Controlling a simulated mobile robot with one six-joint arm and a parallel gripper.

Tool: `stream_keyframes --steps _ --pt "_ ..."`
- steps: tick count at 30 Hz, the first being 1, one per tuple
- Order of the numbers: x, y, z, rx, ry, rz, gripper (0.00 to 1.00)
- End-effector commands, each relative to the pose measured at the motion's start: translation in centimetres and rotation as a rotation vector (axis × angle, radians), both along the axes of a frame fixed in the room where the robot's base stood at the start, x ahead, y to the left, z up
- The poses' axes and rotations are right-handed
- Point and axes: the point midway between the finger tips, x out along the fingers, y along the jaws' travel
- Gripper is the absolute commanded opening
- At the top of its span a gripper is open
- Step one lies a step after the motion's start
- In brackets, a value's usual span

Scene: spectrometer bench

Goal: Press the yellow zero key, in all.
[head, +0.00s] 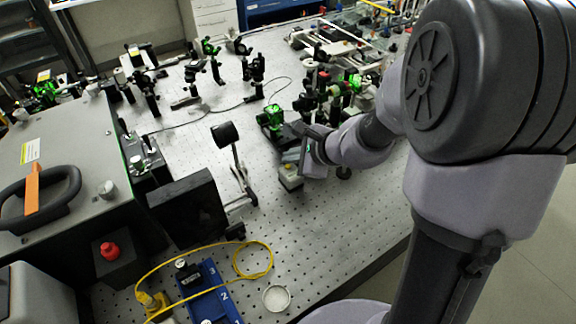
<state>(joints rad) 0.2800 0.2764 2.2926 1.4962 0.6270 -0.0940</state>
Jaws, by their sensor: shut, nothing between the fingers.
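The yellow key (288,166) shows as a small yellow spot on top of a small pale box (291,182) standing on the perforated bench. My gripper (288,156) is shut and empty, close to the top of this box and just behind the key in the picture. From this angle I cannot tell whether the fingertips touch the key or hover near it. The fingertips are small and partly lost against the dark parts around them.
Green-lit optics (271,119) stand just behind my gripper. A black box with a red button (110,250), a yellow cable (268,262), a blue tray (213,291) and a round dish (276,298) are nearer. Bare bench lies between.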

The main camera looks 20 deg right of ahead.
Motion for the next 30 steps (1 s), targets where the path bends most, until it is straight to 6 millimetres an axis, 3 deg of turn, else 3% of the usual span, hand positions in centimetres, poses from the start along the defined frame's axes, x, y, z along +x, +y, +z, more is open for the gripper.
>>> stream_keyframes --steps 30 --pt "0.00 0.00 -1.18 -0.001 0.000 0.001 0.00"
